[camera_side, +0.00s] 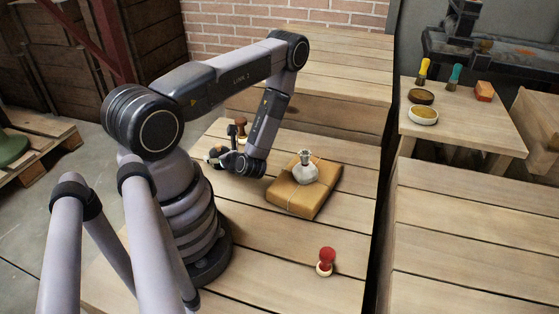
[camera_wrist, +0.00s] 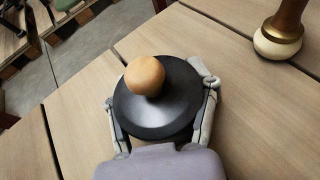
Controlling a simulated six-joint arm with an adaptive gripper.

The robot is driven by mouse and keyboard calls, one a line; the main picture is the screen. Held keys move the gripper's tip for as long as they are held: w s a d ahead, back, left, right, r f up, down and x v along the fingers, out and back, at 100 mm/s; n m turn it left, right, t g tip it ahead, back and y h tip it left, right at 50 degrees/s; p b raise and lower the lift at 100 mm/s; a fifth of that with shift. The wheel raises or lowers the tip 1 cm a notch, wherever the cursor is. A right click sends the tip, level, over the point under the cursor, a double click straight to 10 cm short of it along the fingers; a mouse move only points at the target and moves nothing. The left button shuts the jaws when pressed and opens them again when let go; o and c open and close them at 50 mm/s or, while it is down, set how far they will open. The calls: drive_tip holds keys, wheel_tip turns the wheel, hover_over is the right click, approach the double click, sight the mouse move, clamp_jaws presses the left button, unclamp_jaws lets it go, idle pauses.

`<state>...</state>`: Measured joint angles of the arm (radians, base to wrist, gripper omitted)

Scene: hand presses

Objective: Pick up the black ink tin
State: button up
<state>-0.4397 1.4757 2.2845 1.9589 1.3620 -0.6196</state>
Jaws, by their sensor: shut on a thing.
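The black ink tin (camera_wrist: 158,106) is a round dark disc with a light wooden knob on top. In the wrist view it sits between the two fingers of my gripper (camera_wrist: 160,108), with one finger against each side. In the side view my gripper (camera_side: 222,158) is at the left part of the wooden table, and the tin is small and mostly hidden there. I cannot tell whether the tin touches the table.
A brown-handled stamp (camera_side: 240,128) stands close behind my gripper, also in the wrist view (camera_wrist: 283,32). A brown paper parcel (camera_side: 292,199) with a silvery flask (camera_side: 305,170) on it lies to the right. A red stamp (camera_side: 326,259) stands nearer the front. Side table (camera_side: 470,127) holds several small items.

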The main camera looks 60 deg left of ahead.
drive_tip(key=shift+c, duration=1.2)
